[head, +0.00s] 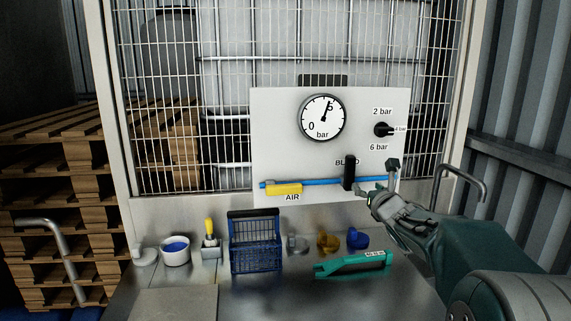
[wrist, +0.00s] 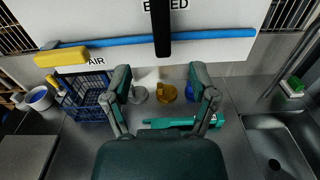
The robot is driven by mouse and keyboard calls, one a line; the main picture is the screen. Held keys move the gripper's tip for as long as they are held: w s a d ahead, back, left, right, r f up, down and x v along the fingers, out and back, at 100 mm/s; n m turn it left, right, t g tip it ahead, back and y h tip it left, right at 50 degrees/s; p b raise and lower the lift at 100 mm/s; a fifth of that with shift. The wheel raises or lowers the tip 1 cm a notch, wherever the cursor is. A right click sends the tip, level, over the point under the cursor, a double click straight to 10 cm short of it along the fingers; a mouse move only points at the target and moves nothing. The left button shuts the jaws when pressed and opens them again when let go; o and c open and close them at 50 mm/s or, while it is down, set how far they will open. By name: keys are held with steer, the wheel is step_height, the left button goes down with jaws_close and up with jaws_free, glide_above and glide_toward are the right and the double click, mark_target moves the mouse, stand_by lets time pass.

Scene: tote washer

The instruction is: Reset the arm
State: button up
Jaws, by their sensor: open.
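My gripper (head: 378,199) is at the right of the white panel (head: 281,137), close in front of its lower right part. In the wrist view my gripper (wrist: 160,83) has its two fingers spread apart with nothing between them. The black BLEED handle (head: 349,172) stands upright on the blue pipe (head: 318,183), just left of my gripper. The yellow AIR handle (head: 284,188) lies along the pipe at its left end. The gauge (head: 322,117) needle points up and slightly right.
On the steel counter stand a white cup with blue contents (head: 175,257), a yellow-handled brush (head: 210,240), a blue basket (head: 241,262), several small fittings and a teal tool (head: 352,264). A sink (wrist: 270,150) lies at the right. Pallets (head: 60,190) are stacked at the left.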

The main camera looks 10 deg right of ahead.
steer(key=s+a+f+m+g, duration=0.4)
steer(key=s+a+m, duration=0.1)
steer(key=s+m, duration=0.7)
steer(key=s+a+f+m+g, duration=0.4)
steer(key=s+a+f+m, duration=0.1)
steer(key=s+m, duration=0.6)
steer(key=s+a+f+m+g, duration=0.4)
steer(key=s+m, duration=0.8)
steer(key=s, duration=0.3)
steer(key=shift+a+f+m, duration=0.3)
steer(key=shift+a, duration=0.5)
